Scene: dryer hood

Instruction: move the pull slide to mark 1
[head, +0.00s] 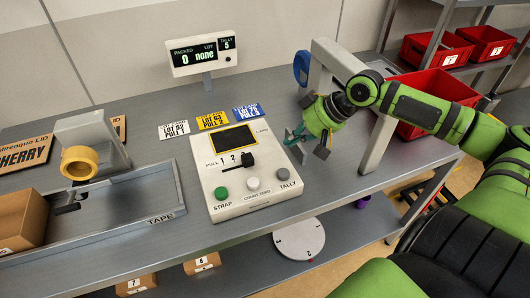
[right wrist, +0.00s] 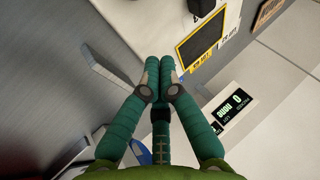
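The pull slide is a black knob (head: 247,160) on the white console (head: 215,188) in the head view. It stands at the right end of a short slot, right of the printed marks 1 (head: 222,160) and 2 (head: 233,157). No third mark shows; the knob may cover it. My right gripper (head: 291,137) is right of the console's screen, up and right of the knob and apart from it. In the right wrist view its teal fingers (right wrist: 158,65) meet at the tips with nothing visible between them. My left gripper is not in view.
Green (head: 221,193), white (head: 253,184) and grey (head: 282,174) buttons sit in front of the slide. Lot cards (head: 213,120) lie behind the console, below a display (head: 202,52). A grey frame (head: 378,145) stands right of my gripper. A tape tray (head: 150,205) is at left.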

